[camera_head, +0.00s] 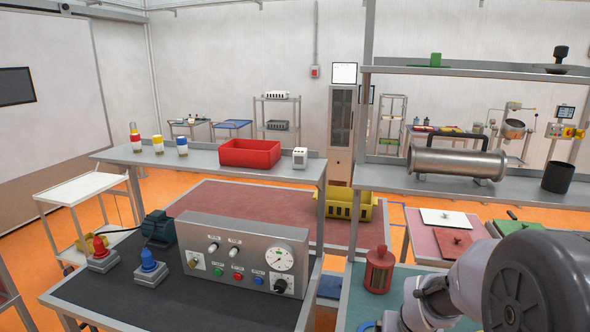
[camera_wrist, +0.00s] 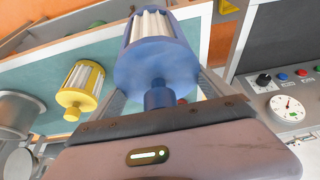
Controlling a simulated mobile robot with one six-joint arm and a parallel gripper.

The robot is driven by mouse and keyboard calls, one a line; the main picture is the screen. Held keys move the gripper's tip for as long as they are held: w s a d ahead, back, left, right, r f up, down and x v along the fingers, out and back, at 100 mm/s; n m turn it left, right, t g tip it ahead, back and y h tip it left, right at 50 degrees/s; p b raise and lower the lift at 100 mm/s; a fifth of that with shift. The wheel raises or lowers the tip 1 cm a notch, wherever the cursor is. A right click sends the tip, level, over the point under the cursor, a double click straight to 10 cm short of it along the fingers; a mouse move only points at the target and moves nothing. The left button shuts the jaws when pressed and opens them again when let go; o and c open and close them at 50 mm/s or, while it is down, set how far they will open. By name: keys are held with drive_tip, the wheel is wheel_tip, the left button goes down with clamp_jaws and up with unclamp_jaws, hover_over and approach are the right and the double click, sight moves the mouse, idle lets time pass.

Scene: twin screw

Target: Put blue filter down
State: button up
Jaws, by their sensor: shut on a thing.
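The blue filter (camera_wrist: 157,62), with blue ends and white pleats, fills the upper middle of the wrist view. My gripper (camera_wrist: 160,95) is shut on its narrow blue stem. The teal-topped table (camera_wrist: 30,75) shows behind and to the left of the filter. I cannot tell whether the filter touches it. In the head view, my arm covers the right part of this teal table (camera_head: 345,310), and my fingers are not clearly visible there.
A yellow filter (camera_wrist: 82,82) stands on the teal top left of the blue one. A red filter (camera_head: 379,270) stands at that table's back left in the head view. A control panel with a gauge (camera_head: 243,252) sits on the dark bench to the left.

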drive_tip(key=s+a+f+n+y, duration=0.1)
drive_tip(key=s+a+f, duration=0.15)
drive_tip(key=a, duration=0.25)
drive_tip(key=s+a+f+n, duration=0.2)
drive_tip(key=s+a, duration=0.1)
drive_tip(key=a, duration=0.1)
wheel_tip(320, 180, down, 14)
drive_tip(key=b, duration=1.3)
drive_tip(key=shift+s+a+b, duration=0.2)
drive_tip(key=shift+b, duration=0.15)
